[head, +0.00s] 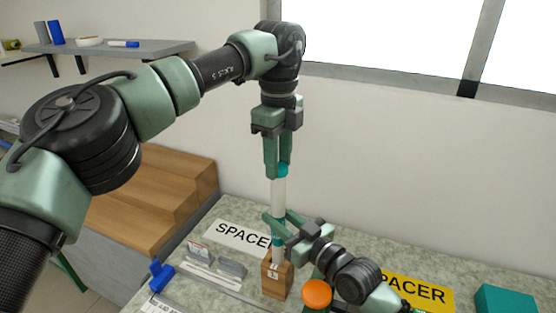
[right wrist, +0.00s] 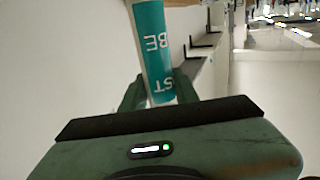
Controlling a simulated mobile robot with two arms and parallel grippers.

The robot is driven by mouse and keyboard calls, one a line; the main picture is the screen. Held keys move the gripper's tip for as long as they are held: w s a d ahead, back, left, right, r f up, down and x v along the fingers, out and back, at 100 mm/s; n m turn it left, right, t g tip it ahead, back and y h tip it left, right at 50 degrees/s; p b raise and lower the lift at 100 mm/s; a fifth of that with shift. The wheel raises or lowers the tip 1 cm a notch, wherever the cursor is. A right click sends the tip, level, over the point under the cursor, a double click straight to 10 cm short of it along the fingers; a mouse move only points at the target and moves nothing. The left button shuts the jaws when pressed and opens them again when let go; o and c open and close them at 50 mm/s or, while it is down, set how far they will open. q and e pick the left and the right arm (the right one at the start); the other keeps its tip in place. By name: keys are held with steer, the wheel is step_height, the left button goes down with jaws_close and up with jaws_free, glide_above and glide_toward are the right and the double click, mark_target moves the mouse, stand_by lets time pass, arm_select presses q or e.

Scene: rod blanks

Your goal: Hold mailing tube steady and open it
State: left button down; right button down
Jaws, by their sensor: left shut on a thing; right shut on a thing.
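The white mailing tube (head: 278,197) stands nearly upright, its lower end at a wooden block (head: 276,282) on the bench. A teal cap (head: 283,169) shows at its top. My left gripper (head: 278,168) points straight down and is shut on the cap, which meets the white tube with no gap that I can see. My right gripper (head: 274,222) reaches in from the lower right and is shut on the tube's lower part, around its teal label. In the right wrist view, the tube (right wrist: 152,50) rises between the fingers, with upside-down white letters on the teal label.
A jar with an orange lid (head: 317,293) stands just right of the block, close under my right arm. A white SPACER sign (head: 237,236), a blue object (head: 161,274), a yellow sign (head: 424,290) and a teal box (head: 505,300) are on the bench (head: 213,217). Wooden steps (head: 165,195) are at left.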

arm_select(q)
steer(key=shift+d+n, duration=0.1)
steer(key=shift+n, duration=0.9)
arm_select(e)
steer(key=shift+f, duration=0.15)
arm_select(q)
steer(key=shift+r, duration=0.15)
steer(key=shift+r, duration=0.95)
steer(key=shift+r, duration=2)
arm_select(e)
steer(key=c, duration=1)
jaws_free()
